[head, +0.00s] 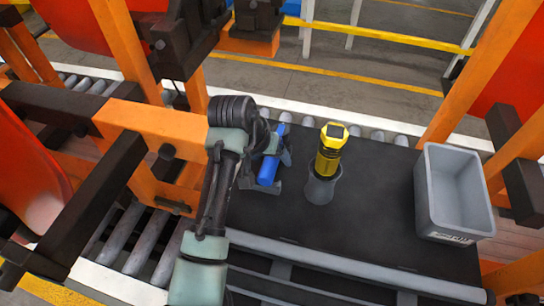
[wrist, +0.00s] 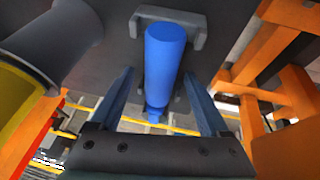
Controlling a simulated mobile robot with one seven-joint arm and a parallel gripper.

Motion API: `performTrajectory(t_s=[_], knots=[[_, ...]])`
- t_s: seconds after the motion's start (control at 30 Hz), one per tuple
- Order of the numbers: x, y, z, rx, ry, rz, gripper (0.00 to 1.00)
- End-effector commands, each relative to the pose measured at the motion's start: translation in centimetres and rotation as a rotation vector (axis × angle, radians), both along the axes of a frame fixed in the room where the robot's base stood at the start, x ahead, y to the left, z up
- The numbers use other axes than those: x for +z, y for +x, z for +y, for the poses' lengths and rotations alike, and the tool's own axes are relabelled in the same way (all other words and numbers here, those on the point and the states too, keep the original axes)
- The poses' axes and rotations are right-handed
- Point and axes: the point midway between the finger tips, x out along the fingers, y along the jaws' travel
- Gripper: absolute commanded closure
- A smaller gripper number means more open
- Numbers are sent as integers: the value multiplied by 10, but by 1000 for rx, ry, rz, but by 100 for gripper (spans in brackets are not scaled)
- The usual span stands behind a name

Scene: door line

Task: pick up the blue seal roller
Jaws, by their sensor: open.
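The blue seal roller (head: 268,171) lies across a low grey holder (head: 262,186) on the dark bench, just right of my arm in the head view. In the wrist view the roller (wrist: 165,60) runs lengthwise between my two fingers, with a grey bracket of the holder (wrist: 195,22) behind its upper end. My gripper (wrist: 160,73) is open, with one finger on each side of the roller and a visible gap to each. My wrist hides part of the roller in the head view.
A yellow and black tool (head: 328,150) stands upright in a grey cup (head: 322,188) right of the roller. A grey bin (head: 428,200) stands at the bench's right end. Bare dark bench (head: 375,200) lies between them. Orange frames (head: 150,130) stand on the left.

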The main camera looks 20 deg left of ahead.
Motion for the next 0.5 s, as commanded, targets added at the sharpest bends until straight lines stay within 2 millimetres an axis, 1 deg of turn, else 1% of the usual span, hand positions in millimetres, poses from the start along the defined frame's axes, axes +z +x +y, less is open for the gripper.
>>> performTrajectory(t_s=[0.5], knots=[[-4, 0, 0, 1, -1, 0, 20]])
